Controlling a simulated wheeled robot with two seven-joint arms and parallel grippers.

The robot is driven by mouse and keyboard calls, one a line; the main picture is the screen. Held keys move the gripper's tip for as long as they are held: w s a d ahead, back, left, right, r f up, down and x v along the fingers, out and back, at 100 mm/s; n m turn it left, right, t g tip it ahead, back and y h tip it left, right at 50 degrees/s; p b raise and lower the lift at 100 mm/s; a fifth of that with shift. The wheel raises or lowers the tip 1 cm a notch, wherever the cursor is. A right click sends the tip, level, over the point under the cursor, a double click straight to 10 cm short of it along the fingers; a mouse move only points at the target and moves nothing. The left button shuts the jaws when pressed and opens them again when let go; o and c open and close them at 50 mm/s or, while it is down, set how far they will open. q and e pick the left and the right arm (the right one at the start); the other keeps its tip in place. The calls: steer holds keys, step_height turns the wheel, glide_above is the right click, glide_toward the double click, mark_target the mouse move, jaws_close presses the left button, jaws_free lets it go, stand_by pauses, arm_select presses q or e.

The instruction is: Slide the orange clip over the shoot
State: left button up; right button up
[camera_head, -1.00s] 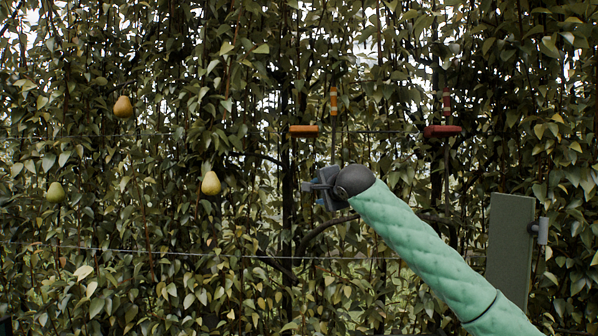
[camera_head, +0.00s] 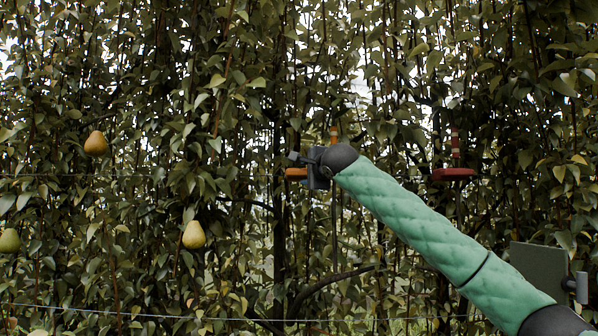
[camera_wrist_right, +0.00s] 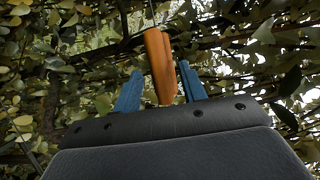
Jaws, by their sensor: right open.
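A flat orange clip (camera_head: 296,174) lies level among the leaves in the head view, partly hidden behind my right gripper. A thin upright shoot (camera_head: 334,222) with an orange banded piece (camera_head: 334,132) at its top stands just right of it. My right gripper (camera_head: 302,167) is at the clip. In the right wrist view, the orange clip (camera_wrist_right: 158,65) stands between the two open blue fingers of the right gripper (camera_wrist_right: 158,88), with narrow gaps on both sides. I cannot tell whether either finger touches it. My left gripper is not in view.
A red clip (camera_head: 455,174) with a red banded piece (camera_head: 455,143) above it is to the right. Three pears hang at the left, one of them a yellow pear (camera_head: 194,235). Dense foliage, a thick branch (camera_head: 330,284) and a wire (camera_head: 150,316) surround the area.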

mark_target(304, 172)
steer(key=p+x, duration=0.1)
steer(key=x, duration=0.2)
steer(key=shift+r+p, duration=0.1)
steer(key=shift+p, duration=0.25)
steer(key=shift+w+a+p, duration=0.15)
steer(key=shift+w+p, duration=0.55)
steer(key=shift+w+a+f, duration=0.2)
steer(key=shift+w+a, duration=0.1)
steer(key=shift+w, duration=0.2)
steer(key=shift+s, duration=0.1)
